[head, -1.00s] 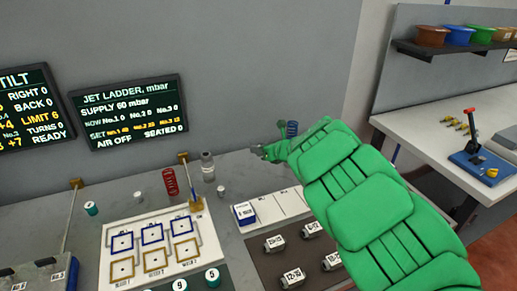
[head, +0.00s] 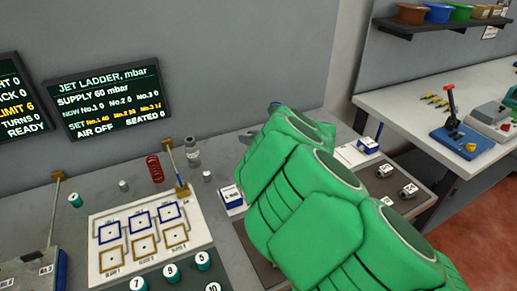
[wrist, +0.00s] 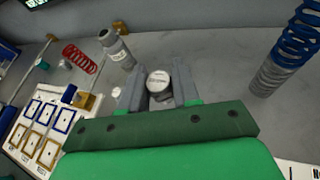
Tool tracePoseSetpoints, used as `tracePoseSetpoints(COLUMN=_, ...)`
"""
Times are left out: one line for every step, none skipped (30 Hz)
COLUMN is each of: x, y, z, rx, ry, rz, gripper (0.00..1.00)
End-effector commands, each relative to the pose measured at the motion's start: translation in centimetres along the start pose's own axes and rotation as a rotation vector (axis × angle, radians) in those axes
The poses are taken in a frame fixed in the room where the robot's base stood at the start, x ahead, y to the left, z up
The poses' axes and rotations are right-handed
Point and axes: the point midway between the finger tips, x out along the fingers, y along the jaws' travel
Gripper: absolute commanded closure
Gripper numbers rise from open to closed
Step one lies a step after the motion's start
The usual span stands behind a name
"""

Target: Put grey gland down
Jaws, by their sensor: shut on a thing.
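The grey gland (wrist: 159,82), a short round piece with a pale top, sits between the two fingers of my gripper (wrist: 160,88) in the wrist view. My gripper is shut on it. Grey bench top shows around the fingers, but I cannot tell whether the gland touches it.
A grey bottle (wrist: 115,48) and a red spring (wrist: 80,58) stand left of my gripper; a blue spring (wrist: 291,45) is at right. A small white cylinder (wrist: 118,92) is close to the left finger. A white board with framed squares (head: 100,222) lies left.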

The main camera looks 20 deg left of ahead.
Motion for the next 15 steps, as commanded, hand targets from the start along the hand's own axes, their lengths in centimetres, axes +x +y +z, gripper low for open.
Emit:
tracePoseSetpoints(x=-0.7, y=0.0, z=-0.5, rx=0.001, ry=0.004, rz=-0.001, gripper=0.97)
tracePoseSetpoints(x=-1.1, y=0.0, z=-0.8, rx=0.002, ry=0.006, rz=0.0, gripper=0.97)
tracePoseSetpoints(x=-1.8, y=0.0, z=-1.2, rx=0.003, ry=0.009, rz=-0.001, gripper=0.97)
tracePoseSetpoints(x=-2.3, y=0.0, z=-1.6, rx=0.004, ry=0.01, rz=-0.001, gripper=0.97)
tracePoseSetpoints(x=-2.9, y=0.1, z=-1.9, rx=0.005, ry=0.011, rz=0.0, gripper=0.97)
tracePoseSetpoints(x=-3.8, y=0.0, z=-2.4, rx=0.008, ry=0.013, rz=0.0, gripper=0.97)
tracePoseSetpoints(x=-4.4, y=0.0, z=-2.7, rx=0.008, ry=0.014, rz=-0.002, gripper=0.97)
tracePoseSetpoints(x=-5.0, y=0.0, z=-3.0, rx=0.007, ry=0.014, rz=-0.002, gripper=0.97)
tracePoseSetpoints(x=-5.9, y=0.1, z=-3.2, rx=0.006, ry=0.012, rz=-0.001, gripper=0.97)
tracePoseSetpoints(x=-6.6, y=0.1, z=-3.5, rx=0.005, ry=0.012, rz=-0.004, gripper=0.97)
tracePoseSetpoints(x=-7.3, y=0.0, z=-3.7, rx=0.005, ry=0.012, rz=-0.007, gripper=0.97)
tracePoseSetpoints(x=-8.0, y=0.1, z=-3.8, rx=0.004, ry=0.01, rz=-0.008, gripper=0.97)
tracePoseSetpoints(x=-8.6, y=0.1, z=-3.9, rx=0.002, ry=0.007, rz=-0.007, gripper=0.97)
tracePoseSetpoints(x=-9.1, y=0.1, z=-4.1, rx=0.002, ry=0.006, rz=-0.008, gripper=0.97)
tracePoseSetpoints(x=-9.8, y=0.0, z=-4.3, rx=0.001, ry=0.006, rz=-0.013, gripper=0.97)
